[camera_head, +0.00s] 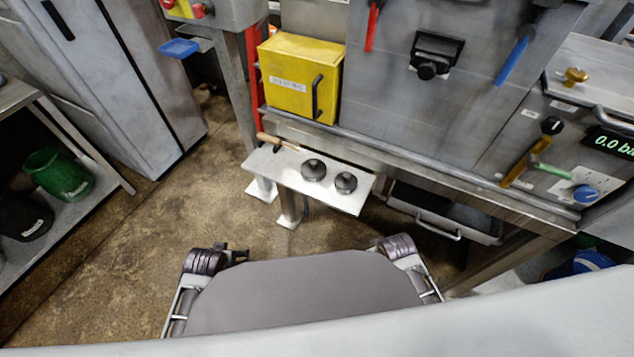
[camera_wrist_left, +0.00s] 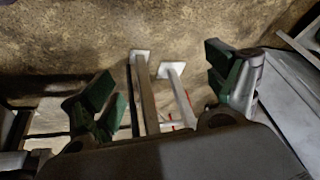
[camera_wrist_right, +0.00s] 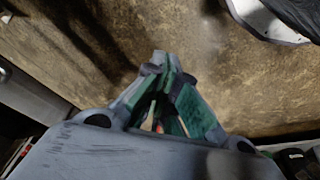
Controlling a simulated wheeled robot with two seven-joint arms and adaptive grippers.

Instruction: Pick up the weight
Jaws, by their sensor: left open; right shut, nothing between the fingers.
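Two dark round weights with knobs on top, a left one (camera_head: 313,169) and a right one (camera_head: 345,183), sit side by side on a small pale metal shelf (camera_head: 270,172) in the head view. Which one the task means I cannot tell. My left gripper (camera_wrist_left: 165,80) is open and empty in the left wrist view, with its green-padded fingers wide apart over the floor and two metal legs beyond. My right gripper (camera_wrist_right: 165,66) is shut with its tips together and nothing held.
A wooden-handled tool (camera_head: 275,140) lies at the shelf's back left. Behind stand a yellow box (camera_head: 300,77) and the steel machine front (camera_head: 385,95). An open drawer (camera_head: 450,215) is right of the shelf. A green bin (camera_head: 58,175) is at left. Floor left of the shelf is clear.

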